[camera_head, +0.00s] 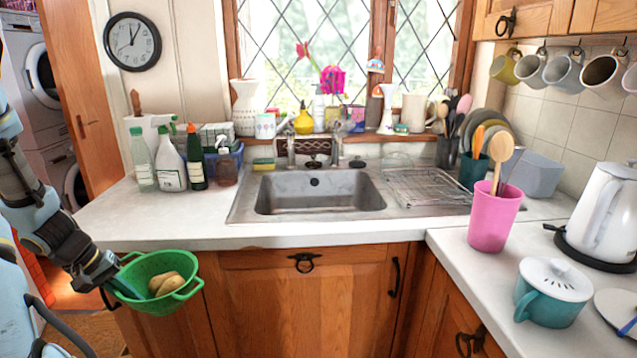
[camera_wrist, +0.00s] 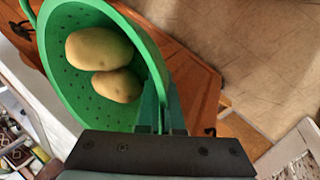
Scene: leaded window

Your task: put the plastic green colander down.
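The green plastic colander (camera_head: 185,293) hangs in the air in front of the cabinet, just below the counter's front edge at the left. Two potatoes lie in it, one (camera_wrist: 98,48) larger than the other (camera_wrist: 117,85) in the wrist view. My gripper (camera_head: 119,283) is shut on the colander's near rim. In the wrist view my gripper (camera_wrist: 162,112) pinches the rim, and the colander (camera_wrist: 62,70) fills the upper left. The colander looks roughly upright in the head view. The exact grip on the rim is partly hidden by the fingers.
The white counter (camera_head: 150,222) has free room left of the sink (camera_head: 320,192), in front of several bottles (camera_head: 171,160). On the right counter stand a pink cup (camera_head: 494,215), a teal lidded pot (camera_head: 552,292) and a white kettle (camera_head: 603,213).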

